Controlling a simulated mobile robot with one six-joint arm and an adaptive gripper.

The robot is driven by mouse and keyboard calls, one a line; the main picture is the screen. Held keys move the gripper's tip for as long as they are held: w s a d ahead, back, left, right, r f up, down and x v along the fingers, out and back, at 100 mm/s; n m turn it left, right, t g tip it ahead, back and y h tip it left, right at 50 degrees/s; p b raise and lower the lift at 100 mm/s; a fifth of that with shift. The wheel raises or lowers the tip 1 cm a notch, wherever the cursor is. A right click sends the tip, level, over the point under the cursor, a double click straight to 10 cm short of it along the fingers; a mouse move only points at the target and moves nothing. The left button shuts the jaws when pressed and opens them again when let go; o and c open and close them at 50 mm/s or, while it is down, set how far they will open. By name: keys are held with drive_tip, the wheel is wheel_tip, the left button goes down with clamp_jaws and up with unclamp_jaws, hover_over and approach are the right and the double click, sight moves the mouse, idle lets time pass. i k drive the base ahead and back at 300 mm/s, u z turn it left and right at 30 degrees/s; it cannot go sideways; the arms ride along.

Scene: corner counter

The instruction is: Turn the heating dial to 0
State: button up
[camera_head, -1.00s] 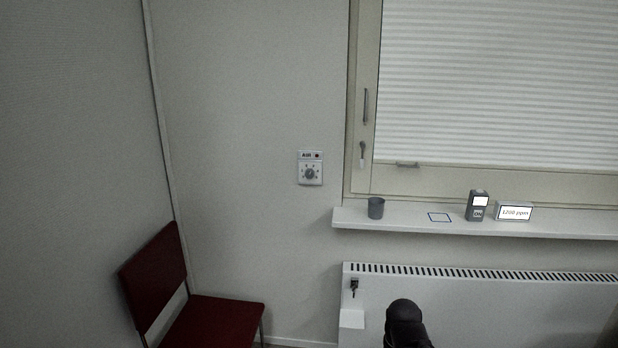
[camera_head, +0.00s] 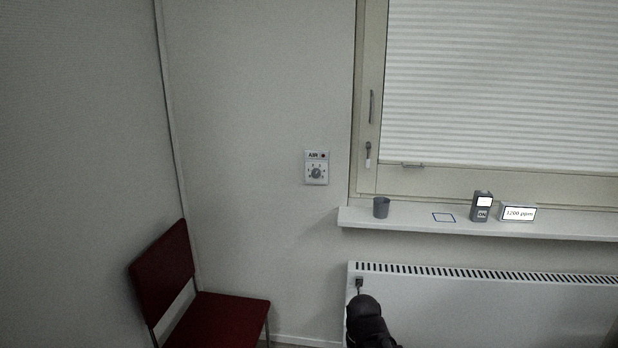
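A small dark control (camera_head: 359,282) sits at the upper left of the white radiator (camera_head: 480,300) below the sill; a thin dark piece hangs under it. It is too small for me to read any setting. A separate white wall unit (camera_head: 316,168) is marked AIR and has a round grey dial with marks around it. A dark rounded part of my arm rises from the bottom edge, just below the radiator control in the picture, and covers part of the radiator front. My gripper's fingers do not show.
The window sill (camera_head: 560,231) holds a grey cup (camera_head: 381,207), a blue outlined square (camera_head: 444,217), a grey device (camera_head: 482,206) and a display reading 1200 ppm (camera_head: 517,212). A red chair (camera_head: 165,270) stands at the lower left. The wall beside the radiator is bare.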

sight(315, 173)
drive_tip(key=z, duration=0.3)
drive_tip(key=k, duration=0.95)
drive_tip(key=z, duration=0.65)
drive_tip(key=k, duration=0.4)
drive_tip(key=u, duration=0.05)
drive_tip(key=i, duration=1)
drive_tip(key=u, duration=0.65)
drive_tip(key=i, duration=0.95)
drive_tip(key=u, duration=0.4)
